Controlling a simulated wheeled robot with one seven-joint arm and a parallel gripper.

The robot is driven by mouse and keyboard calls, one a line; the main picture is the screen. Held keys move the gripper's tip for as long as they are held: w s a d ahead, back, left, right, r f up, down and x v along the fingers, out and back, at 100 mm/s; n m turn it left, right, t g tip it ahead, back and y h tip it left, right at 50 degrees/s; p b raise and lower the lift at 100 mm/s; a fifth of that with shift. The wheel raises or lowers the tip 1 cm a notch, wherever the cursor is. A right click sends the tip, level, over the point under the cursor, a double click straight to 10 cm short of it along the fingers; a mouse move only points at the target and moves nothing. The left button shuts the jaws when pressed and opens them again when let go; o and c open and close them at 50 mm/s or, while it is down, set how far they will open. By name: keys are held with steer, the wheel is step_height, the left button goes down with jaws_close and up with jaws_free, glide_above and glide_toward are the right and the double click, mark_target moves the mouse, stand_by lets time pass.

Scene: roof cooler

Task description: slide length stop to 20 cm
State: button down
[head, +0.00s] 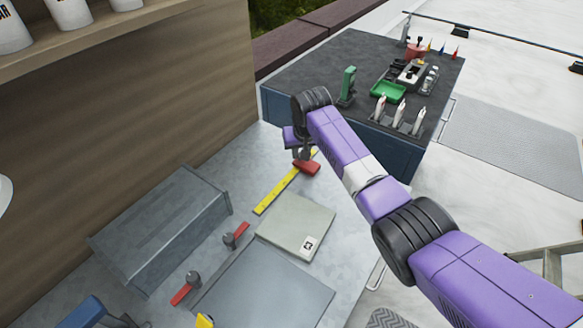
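A yellow ruler (277,192) lies slantwise on the grey metal bench. A red block (307,167), which looks like the length stop, sits at the ruler's far upper-right part. My gripper (303,154) points down right at the red block, at its upper-left side. My wrist hides part of the ruler's far end. I cannot tell whether the fingers touch the block or are open or shut. The ruler's markings are too small to read.
A pale green-grey plate (296,226) with a label lies beside the ruler. Two red-handled tools (235,236) (186,288) lie nearer, by a grey panel (262,291). A long grey metal box (163,229) stands left. A dark counter (340,64) with small tools stands behind.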

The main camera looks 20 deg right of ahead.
mark_target(306, 163)
steer(key=shift+w+d+f+b, duration=0.2)
steer(key=shift+w+d+b, duration=0.4)
steer(key=shift+d, duration=0.25)
steer(key=shift+w+d+r, duration=0.2)
steer(key=c, duration=1.3)
jaws_free()
steer(key=shift+r, duration=0.1)
steer(key=v, duration=0.7)
steer(key=shift+r, duration=0.3)
